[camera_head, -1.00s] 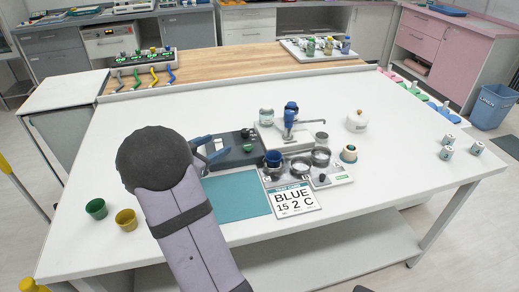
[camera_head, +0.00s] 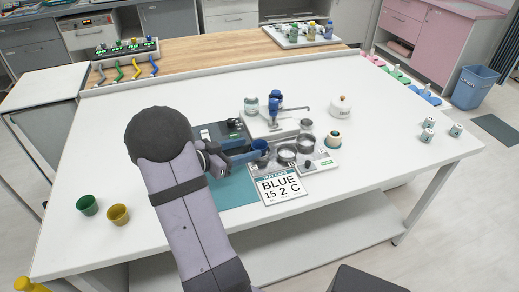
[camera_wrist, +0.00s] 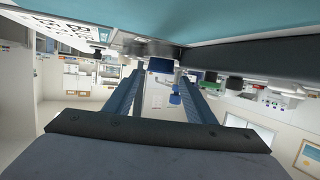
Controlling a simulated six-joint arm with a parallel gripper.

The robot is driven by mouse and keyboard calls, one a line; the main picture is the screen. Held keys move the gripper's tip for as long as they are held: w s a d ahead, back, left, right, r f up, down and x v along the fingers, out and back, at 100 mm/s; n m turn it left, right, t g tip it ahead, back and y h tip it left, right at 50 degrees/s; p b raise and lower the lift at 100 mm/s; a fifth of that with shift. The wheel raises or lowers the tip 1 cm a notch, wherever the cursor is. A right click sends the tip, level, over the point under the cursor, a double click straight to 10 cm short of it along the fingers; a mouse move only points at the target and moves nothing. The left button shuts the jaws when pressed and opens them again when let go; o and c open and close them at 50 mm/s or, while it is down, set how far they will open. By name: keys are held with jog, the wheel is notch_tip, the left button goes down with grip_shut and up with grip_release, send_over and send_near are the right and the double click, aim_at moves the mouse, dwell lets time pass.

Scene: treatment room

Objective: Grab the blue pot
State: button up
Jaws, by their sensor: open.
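The blue pot (camera_head: 260,149) stands upright on the grey metal station in the middle of the white table, left of the round metal dishes. My gripper (camera_head: 242,156) comes in low from the left with its blue fingers pointing at the pot. In the wrist view, which is upside down, the two fingers of my gripper (camera_wrist: 161,78) are spread apart. A small blue shape, seemingly the pot (camera_wrist: 160,65), shows between and beyond their tips. I cannot tell whether a finger touches it. A sign reading BLUE 15 2 C (camera_head: 280,185) lies in front of the station.
A dark device (camera_head: 218,132) sits behind my fingers, above a teal mat (camera_head: 235,190). A blue-topped dispenser (camera_head: 274,103) stands behind the pot. A green pot (camera_head: 87,205) and a yellow pot (camera_head: 118,214) stand at the left.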

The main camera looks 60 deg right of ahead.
aim_at(265, 143)
jog(key=shift+x, duration=2.25)
jog(key=shift+w, duration=0.1)
jog(key=shift+c, duration=0.3)
jog(key=c, duration=0.7)
jog(key=shift+r, duration=0.1)
